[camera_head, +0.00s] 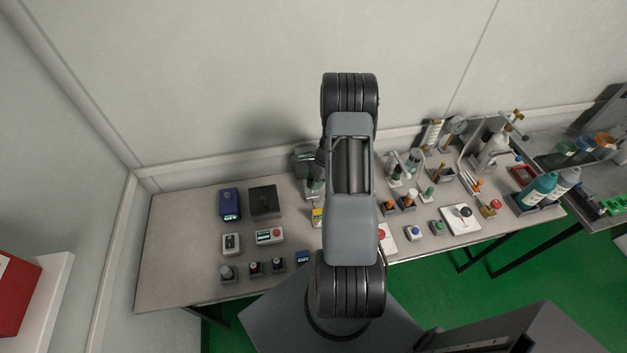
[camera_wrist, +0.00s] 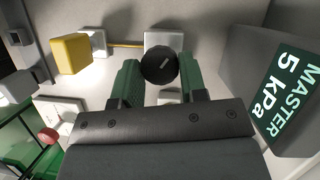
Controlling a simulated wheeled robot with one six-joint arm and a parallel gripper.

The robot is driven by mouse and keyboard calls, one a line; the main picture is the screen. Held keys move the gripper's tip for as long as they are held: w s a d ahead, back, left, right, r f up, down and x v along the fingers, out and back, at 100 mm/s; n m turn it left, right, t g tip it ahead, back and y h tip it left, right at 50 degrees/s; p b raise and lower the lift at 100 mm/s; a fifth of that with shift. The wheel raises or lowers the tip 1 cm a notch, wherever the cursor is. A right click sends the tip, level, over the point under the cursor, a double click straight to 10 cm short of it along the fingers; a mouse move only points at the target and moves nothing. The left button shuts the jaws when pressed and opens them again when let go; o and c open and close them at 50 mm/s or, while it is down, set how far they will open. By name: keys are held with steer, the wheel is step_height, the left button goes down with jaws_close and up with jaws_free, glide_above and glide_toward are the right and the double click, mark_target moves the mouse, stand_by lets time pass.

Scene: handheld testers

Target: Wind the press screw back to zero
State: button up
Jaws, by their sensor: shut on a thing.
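In the wrist view, the black round knob (camera_wrist: 157,64) of what looks like the press screw sits between the green fingers of my gripper (camera_wrist: 159,70). The gripper is shut on the knob, one finger on each side. A short pale mark shows on the knob's end face. A grey box with a lit display (camera_wrist: 287,88) reading "MASTER 5 kPa" stands close on the right. In the head view my arm hides the gripper and the knob.
In the wrist view, a yellow block (camera_wrist: 72,54) and a red button (camera_wrist: 48,136) are at left. In the head view, a blue device (camera_head: 230,203) and a black box (camera_head: 264,201) stand left of my arm; bottles (camera_head: 537,190) and many small items crowd the right.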

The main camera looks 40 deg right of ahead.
steer(key=shift+c, duration=1)
steer(key=shift+n+b, duration=0.3)
steer(key=n+b, duration=0.1)
steer(key=n, duration=0.1)
steer(key=n+g+b, duration=0.1)
steer(key=shift+w+f+n+g+b, duration=0.2)
steer(key=shift+n+g+b, duration=0.1)
steer(key=shift+n+b, duration=0.1)
steer(key=n+g+b, duration=0.1)
steer(key=n+b, duration=0.1)
steer(key=n, duration=0.1)
steer(key=shift+w+n, duration=0.1)
steer(key=shift+n, duration=0.2)
steer(key=n, duration=0.2)
steer(key=n+g+h+b, duration=0.1)
steer(key=shift+a+r+n+g, duration=0.1)
steer(key=shift+a+n+g, duration=0.05)
steer(key=shift+n+g, duration=0.2)
steer(key=n+h+b, duration=0.1)
steer(key=n, duration=0.2)
steer(key=n+g+h+b, duration=0.1)
steer(key=n, duration=0.2)
steer(key=shift+w+a, duration=0.15)
steer(key=n+h, duration=0.1)
steer(key=n, duration=0.2)
steer(key=n+h+b, duration=0.1)
steer(key=n, duration=0.2)
steer(key=shift+a+n+h, duration=0.2)
steer(key=shift+n+h, duration=0.05)
steer(key=shift+h, duration=0.15)
